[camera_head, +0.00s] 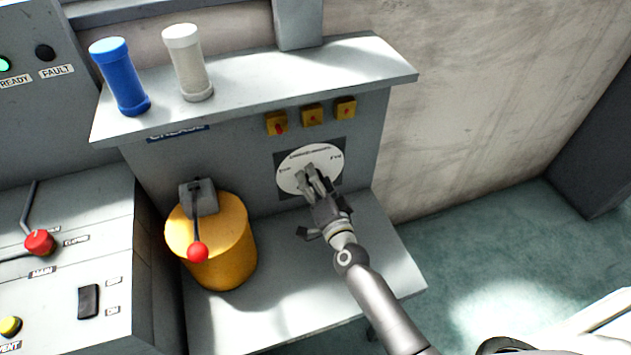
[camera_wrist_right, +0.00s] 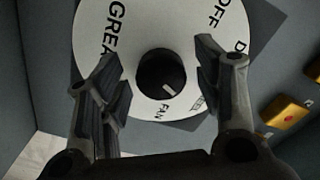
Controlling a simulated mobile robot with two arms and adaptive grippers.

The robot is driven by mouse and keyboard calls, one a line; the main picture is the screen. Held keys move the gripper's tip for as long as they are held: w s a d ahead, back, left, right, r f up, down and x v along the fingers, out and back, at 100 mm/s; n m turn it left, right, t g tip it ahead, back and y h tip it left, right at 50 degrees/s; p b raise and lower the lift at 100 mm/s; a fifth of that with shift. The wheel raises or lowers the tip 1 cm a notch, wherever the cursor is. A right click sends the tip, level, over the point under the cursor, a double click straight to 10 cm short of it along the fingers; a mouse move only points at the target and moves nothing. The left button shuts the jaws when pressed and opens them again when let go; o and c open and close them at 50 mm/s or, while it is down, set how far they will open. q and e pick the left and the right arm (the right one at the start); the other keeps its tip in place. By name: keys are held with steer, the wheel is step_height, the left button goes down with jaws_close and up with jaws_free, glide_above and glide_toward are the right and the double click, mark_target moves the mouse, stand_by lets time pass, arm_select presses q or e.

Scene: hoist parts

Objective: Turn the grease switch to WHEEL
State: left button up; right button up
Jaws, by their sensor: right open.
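The grease switch is a round white dial (camera_head: 293,181) on the grey panel below the shelf. In the right wrist view the dial (camera_wrist_right: 150,20) carries "GREA", "OFF" and "FAN" lettering; other labels are partly hidden by a finger. A black knob (camera_wrist_right: 160,72) sits at its centre, its white mark pointing to the lower right in that view, just right of "FAN". My right gripper (camera_head: 313,174) is in front of the dial. Its open fingers (camera_wrist_right: 160,78) stand on either side of the knob, with gaps visible. The knob is hidden in the head view. My left gripper is not in view.
A yellow drum (camera_head: 222,262) with a red-knobbed lever stands left of the dial. Several yellow boxes (camera_head: 312,115) sit above it. Blue (camera_head: 120,78) and white (camera_head: 188,65) cylinders stand on the shelf. A control console (camera_head: 65,270) is at left. Open floor (camera_head: 500,235) lies right.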

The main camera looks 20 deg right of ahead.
steer(key=s, duration=1.2)
steer(key=shift+d, duration=0.2)
